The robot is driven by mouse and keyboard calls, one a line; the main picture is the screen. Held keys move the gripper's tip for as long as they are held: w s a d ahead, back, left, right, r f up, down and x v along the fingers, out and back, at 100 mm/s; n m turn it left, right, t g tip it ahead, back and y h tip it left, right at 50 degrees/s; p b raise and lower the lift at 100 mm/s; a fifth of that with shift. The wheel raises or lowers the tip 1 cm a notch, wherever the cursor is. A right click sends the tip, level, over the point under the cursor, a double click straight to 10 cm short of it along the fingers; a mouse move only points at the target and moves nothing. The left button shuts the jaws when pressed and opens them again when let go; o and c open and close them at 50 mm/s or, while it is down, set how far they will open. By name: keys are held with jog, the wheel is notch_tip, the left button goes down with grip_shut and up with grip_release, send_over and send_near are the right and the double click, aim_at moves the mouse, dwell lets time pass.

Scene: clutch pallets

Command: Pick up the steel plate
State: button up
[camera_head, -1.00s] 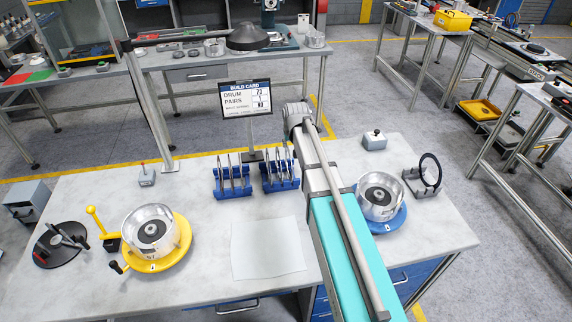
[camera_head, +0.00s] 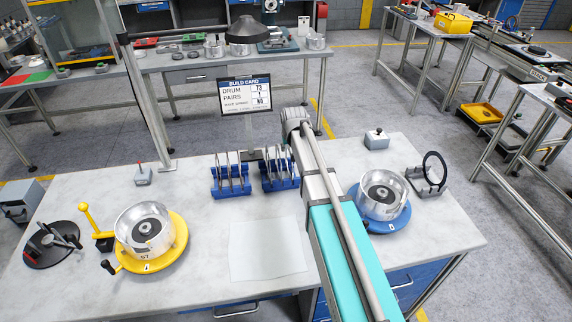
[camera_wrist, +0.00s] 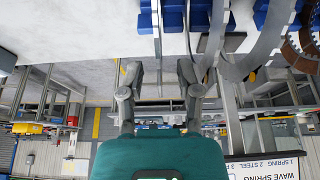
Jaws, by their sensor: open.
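Thin plates stand on edge in two blue racks, the left rack (camera_head: 231,191) and the right rack (camera_head: 281,184), at the middle of the bench. In the wrist view, my gripper (camera_wrist: 160,76) is open, its two fingers apart, just short of the blue rack (camera_wrist: 172,14). A thin grey plate seen edge-on (camera_wrist: 158,45) lies in line with the gap between the fingers. Larger grey steel rings (camera_wrist: 248,58) stand to its right, and brown-faced plates (camera_wrist: 290,50) are further right. In the head view my arm hides the gripper. I cannot tell whether a finger touches a plate.
A build card (camera_head: 245,95) stands behind the racks. A silver drum on a yellow turntable (camera_head: 180,245) is at left, another on a blue turntable (camera_head: 398,222) at right. A black ring stands on a holder (camera_head: 428,190). A blank white sheet (camera_head: 267,250) lies in front.

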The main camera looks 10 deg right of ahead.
jog(key=shift+c, duration=0.2)
dwell(0.3)
grip_shut()
